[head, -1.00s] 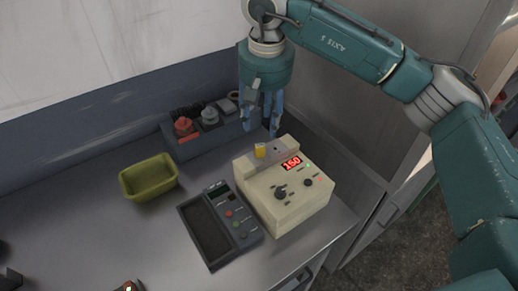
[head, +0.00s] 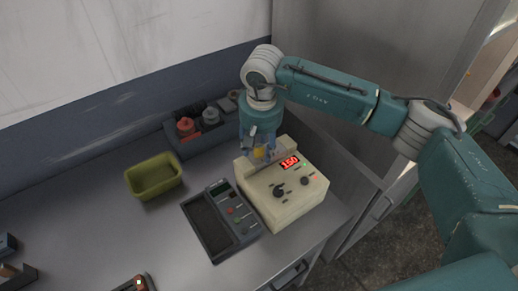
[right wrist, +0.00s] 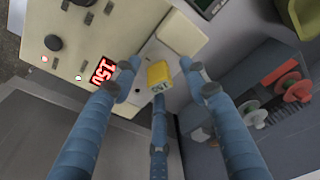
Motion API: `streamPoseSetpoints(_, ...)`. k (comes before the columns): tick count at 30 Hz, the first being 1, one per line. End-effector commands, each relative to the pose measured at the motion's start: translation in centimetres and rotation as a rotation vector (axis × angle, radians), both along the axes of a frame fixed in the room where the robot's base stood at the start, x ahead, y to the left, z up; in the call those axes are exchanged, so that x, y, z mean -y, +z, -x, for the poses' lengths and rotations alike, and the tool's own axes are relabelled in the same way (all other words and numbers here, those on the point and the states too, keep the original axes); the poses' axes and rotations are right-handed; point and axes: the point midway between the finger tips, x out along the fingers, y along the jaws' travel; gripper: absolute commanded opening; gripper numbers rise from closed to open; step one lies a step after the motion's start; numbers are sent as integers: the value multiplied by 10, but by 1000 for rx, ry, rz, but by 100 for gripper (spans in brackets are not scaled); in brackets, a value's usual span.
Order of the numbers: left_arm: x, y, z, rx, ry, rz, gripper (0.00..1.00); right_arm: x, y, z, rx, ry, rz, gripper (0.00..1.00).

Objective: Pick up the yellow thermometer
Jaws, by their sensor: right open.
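The yellow thermometer (head: 260,153) is a small yellow block on the top rear part of the cream control box (head: 285,203). It also shows in the right wrist view (right wrist: 158,72), with a small dark marking on its near end. My right gripper (head: 263,148) points down over it, with its blue fingers partly hiding it in the head view. In the right wrist view the fingers are spread, one on each side of the thermometer and a third below it in the picture, with visible gaps. The gripper is open and holds nothing. My left gripper is out of view.
A dark scale-like device (head: 213,223) sits left of the box. A grey rack (head: 180,145) with red and grey knobs stands behind, close to the right gripper. A yellow-green bin (head: 153,177) is farther left. The bench's right edge is close to the box.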

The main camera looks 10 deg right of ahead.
Motion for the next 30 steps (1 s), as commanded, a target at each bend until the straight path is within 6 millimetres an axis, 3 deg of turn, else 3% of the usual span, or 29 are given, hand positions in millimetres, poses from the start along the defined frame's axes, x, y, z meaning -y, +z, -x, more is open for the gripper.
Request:
streamPoseSetpoints(2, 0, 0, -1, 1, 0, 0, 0, 0, 0, 0, 0, 0, 0, 40)
streamPoseSetpoints(8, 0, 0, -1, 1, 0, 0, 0, 0, 0, 0, 0, 0, 0, 0)
streamPoseSetpoints(22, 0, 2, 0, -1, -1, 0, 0, 1, 6, -1, 3, -2, 0, 0)
streamPoseSetpoints(26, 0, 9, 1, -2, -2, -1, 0, 1, 26, -2, 7, -2, 1, 0)
streamPoseSetpoints(30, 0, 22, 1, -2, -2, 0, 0, 1, 63, -3, 10, -3, 1, 0)
